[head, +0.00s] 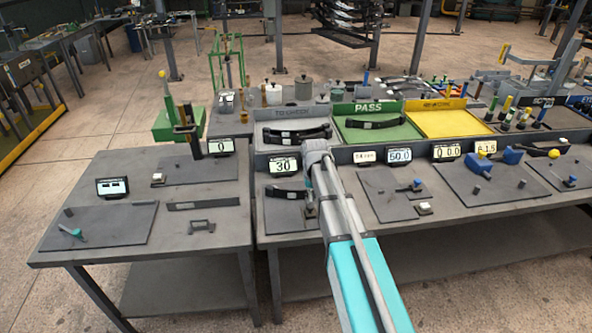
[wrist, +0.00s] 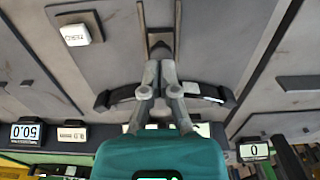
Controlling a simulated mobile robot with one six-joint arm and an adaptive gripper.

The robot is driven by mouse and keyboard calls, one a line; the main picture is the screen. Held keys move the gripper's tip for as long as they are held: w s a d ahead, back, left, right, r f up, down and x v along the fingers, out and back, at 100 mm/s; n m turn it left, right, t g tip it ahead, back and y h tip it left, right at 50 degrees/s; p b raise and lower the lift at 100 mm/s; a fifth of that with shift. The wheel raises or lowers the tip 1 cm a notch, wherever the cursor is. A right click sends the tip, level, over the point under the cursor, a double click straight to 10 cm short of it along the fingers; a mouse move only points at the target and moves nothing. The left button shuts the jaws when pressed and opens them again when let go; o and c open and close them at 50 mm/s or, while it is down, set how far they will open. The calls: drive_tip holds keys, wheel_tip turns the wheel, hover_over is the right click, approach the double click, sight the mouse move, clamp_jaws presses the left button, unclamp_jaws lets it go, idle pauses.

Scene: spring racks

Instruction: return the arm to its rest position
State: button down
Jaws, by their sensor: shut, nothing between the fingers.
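My gripper (wrist: 160,68) is in the wrist view, its two fingers closed together at the tips with nothing between them. A dark leaf spring (wrist: 207,90) with a pale label lies behind the fingers, partly hidden by them. I cannot tell the exact gap between the fingers and the spring. In the head view my arm (head: 345,220) reaches out over the front bench, and the gripper itself is mostly hidden. The dark leaf spring (head: 285,193) lies there on a plate below the display reading 30 (head: 284,166), left of my arm.
Behind are a grey TO CHECK tray (head: 262,137) holding dark springs, a green PASS tray (head: 400,133) with one spring, and a yellow tray (head: 450,124). Displays and fixtures line the bench right of my arm.

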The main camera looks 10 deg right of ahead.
drive_tip(key=s, duration=2.1)
idle(1.6)
